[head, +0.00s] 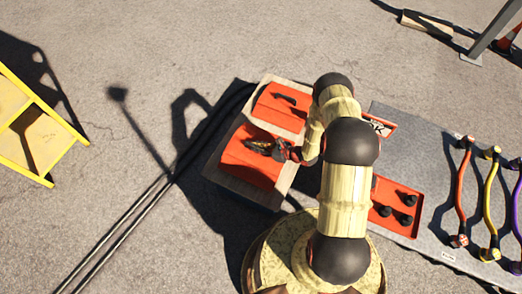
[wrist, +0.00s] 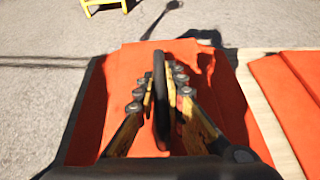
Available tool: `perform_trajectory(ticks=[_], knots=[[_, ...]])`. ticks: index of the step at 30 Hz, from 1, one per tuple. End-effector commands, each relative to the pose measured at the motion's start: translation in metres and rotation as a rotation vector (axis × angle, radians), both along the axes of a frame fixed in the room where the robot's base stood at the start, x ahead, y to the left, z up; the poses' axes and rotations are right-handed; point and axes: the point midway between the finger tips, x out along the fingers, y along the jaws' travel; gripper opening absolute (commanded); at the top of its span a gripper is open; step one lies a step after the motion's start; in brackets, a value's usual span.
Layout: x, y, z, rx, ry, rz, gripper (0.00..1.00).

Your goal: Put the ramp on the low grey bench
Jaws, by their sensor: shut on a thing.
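An orange-red ramp (head: 247,172) with a black handle is at the near part of a pale wooden-topped stand (head: 223,183). In the wrist view the ramp (wrist: 128,66) fills the middle, its black handle (wrist: 160,100) upright between my fingers. My gripper (head: 259,147) is shut on that handle; the fingers also show in the wrist view (wrist: 160,85). I cannot tell whether the ramp rests on the stand or is slightly raised. A second orange-red ramp (head: 279,106) with a black handle lies beside it. The low grey bench (head: 425,165) is to the right, partly hidden by my arm.
The bench carries an orange tray (head: 408,207) with black knobs, a partly hidden sign (head: 380,127), and several coloured cables (head: 463,195) at its right. A yellow frame (head: 38,125) stands at the left. Two dark cables (head: 140,220) or bars run along the ground.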

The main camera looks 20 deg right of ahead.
Motion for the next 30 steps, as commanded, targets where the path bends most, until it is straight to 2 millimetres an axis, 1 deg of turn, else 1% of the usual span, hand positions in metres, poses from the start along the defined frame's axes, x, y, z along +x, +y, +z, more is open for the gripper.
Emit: perform_trajectory(ticks=[1, 5, 8, 10, 13, 16, 27, 28, 30], knots=[[0.004, 0.0, -0.001, 0.0, -0.005, -0.001, 0.0], [0.006, 0.001, -0.003, 0.001, -0.005, -0.001, 0.0], [0.01, 0.003, -0.01, 0.0, -0.004, 0.0, 0.0], [0.013, 0.004, -0.017, 0.0, -0.004, 0.0, 0.0], [0.012, 0.004, -0.032, 0.0, -0.004, 0.0, 0.0], [0.012, 0.003, -0.041, 0.0, -0.004, -0.001, 0.0], [0.012, 0.003, -0.043, 0.0, -0.005, -0.001, 0.0], [0.011, 0.004, -0.044, 0.0, 0.0, -0.001, 0.12], [0.011, 0.004, -0.044, 0.0, 0.0, 0.0, 0.16]])
